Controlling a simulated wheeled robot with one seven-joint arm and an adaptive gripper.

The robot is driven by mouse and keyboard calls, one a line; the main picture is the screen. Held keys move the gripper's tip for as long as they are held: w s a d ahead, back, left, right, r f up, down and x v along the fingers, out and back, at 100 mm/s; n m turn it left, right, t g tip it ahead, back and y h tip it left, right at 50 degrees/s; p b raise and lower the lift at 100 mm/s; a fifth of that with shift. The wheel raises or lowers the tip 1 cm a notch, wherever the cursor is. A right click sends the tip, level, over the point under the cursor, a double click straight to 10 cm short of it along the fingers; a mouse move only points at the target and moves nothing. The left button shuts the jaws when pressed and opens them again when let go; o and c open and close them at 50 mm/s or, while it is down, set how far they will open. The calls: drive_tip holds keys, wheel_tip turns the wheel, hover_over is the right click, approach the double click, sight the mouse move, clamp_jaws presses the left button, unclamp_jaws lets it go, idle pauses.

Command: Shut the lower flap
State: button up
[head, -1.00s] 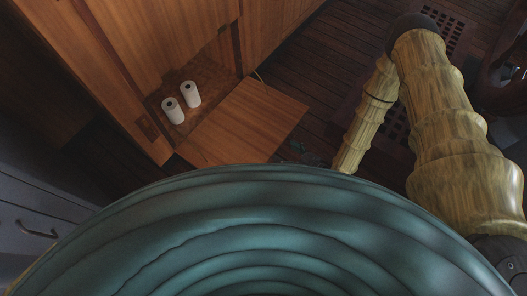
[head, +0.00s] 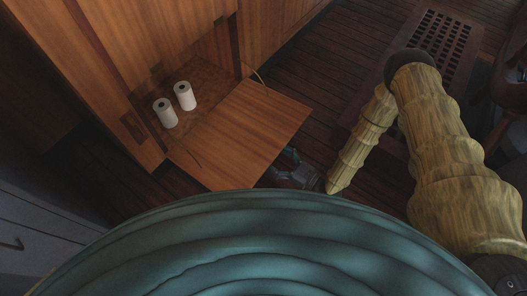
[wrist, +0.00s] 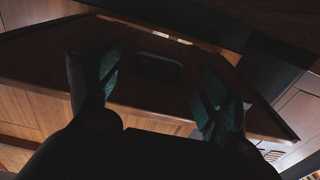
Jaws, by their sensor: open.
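The lower flap (head: 248,128) is a wooden panel folded down and out from the cabinet, lying open about level in the head view. Its dark face fills much of the wrist view (wrist: 135,95), with a dark handle (wrist: 158,66) on it. My gripper (head: 291,170) shows in part just beyond the flap's near right edge, low beside it. In the wrist view my gripper (wrist: 157,88) has its two fingers wide apart, one on each side of the handle, with nothing between them. I cannot tell whether a finger touches the flap.
Two white rolls, one left (head: 165,112) and one right (head: 185,95), stand inside the cabinet compartment (head: 208,77). A dark floor grating (head: 440,40) lies at the upper right. A grey drawer unit (head: 40,225) is at the lower left.

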sight(264, 150)
drive_tip(key=shift+b+x, duration=1.1)
drive_tip(key=shift+x, duration=2.35)
drive_tip(key=c, duration=1.2)
drive_tip(key=shift+o, duration=0.2)
drive_tip(key=shift+r, duration=0.15)
